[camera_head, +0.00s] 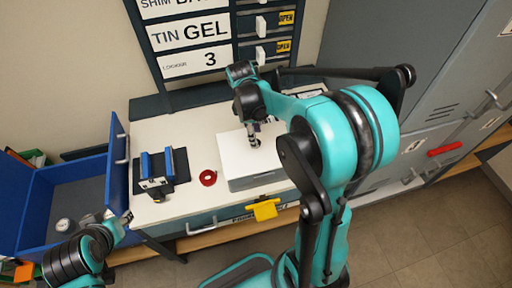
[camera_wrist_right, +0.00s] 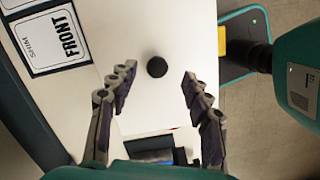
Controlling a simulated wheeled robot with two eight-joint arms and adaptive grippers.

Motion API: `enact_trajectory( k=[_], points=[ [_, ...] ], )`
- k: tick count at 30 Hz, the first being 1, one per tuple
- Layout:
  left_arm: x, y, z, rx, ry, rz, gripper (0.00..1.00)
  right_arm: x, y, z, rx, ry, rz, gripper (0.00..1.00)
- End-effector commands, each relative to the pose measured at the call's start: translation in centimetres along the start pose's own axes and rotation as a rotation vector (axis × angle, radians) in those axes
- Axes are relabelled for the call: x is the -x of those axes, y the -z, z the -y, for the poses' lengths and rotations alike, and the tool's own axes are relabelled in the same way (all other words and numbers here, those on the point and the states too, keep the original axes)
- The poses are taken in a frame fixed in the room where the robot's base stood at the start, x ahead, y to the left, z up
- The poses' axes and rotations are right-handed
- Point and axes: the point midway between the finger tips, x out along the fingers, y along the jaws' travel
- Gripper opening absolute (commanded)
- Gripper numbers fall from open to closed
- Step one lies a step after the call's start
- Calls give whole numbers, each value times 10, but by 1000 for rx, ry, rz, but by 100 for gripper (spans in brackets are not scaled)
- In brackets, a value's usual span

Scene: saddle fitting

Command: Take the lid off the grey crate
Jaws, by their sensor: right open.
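The grey crate (camera_head: 258,183) stands on the white worktop, with its pale lid (camera_head: 272,150) on top. A round black knob (camera_wrist_right: 157,67) shows on the pale surface in the right wrist view. My right gripper (camera_head: 253,138) is over the lid, pointing down at it. In the right wrist view my right gripper (camera_wrist_right: 158,75) is open, its fingers spread to either side of the knob and apart from it. The head view hides the knob behind the gripper. My left gripper (camera_head: 113,222) is at the lower left, away from the crate; its jaws are unclear.
A blue drawer bin (camera_head: 60,190) is further left. A yellow tag (camera_head: 264,209) hangs at the front edge. Grey lockers (camera_head: 425,90) stand right.

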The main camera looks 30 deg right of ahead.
Motion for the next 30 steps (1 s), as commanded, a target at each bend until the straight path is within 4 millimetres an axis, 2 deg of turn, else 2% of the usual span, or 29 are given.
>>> enact_trajectory(
  k=[9, 17, 21, 23, 30],
  points=[
    [-16, -11, 0, 0, 0, 0, 40, -45, 3, -2, -2, -1, -1, 49],
    [-15, -10, 0, 0, 0, 0, 40, -48, 3, -2, -1, -2, -1, 49],
    [-15, -10, 0, 0, 0, 0, 40, -48, 3, -2, -1, -2, -1, 12],
    [-15, -10, 0, 0, 0, 0, 40, -48, 3, -2, -1, -2, -1, 0],
    [-15, -10, 0, 0, 0, 0, 40, -48, 3, -1, -1, -2, -1, 0]
  ],
)
